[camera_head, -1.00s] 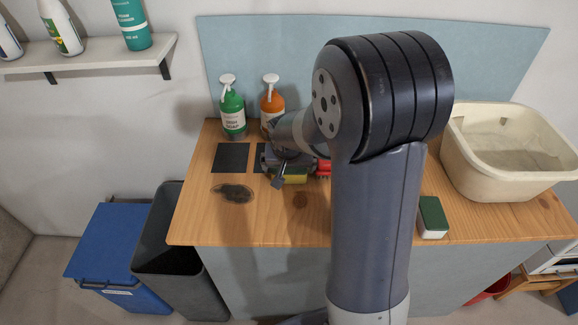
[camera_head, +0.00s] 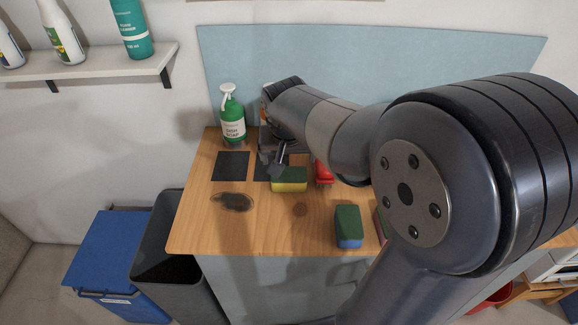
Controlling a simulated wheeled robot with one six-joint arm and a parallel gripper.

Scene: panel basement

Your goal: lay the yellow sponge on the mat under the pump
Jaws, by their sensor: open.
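The yellow sponge (camera_head: 289,186) has a green top and lies on the wooden counter, just right of a dark mat (camera_head: 261,166) that is partly hidden by my gripper. My gripper (camera_head: 275,167) is open, low at the sponge's upper left; whether a finger touches the sponge I cannot tell. A second dark mat (camera_head: 231,165) lies bare to the left, in front of the green dish soap pump bottle (camera_head: 232,118). An orange pump bottle behind the partly covered mat is almost wholly hidden by my arm.
A blue sponge with a green top (camera_head: 348,228) lies near the counter's (camera_head: 202,225) front edge. A red object (camera_head: 323,172) stands right of the yellow sponge. A dark stain (camera_head: 233,202) marks the counter at left. My arm hides the right side.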

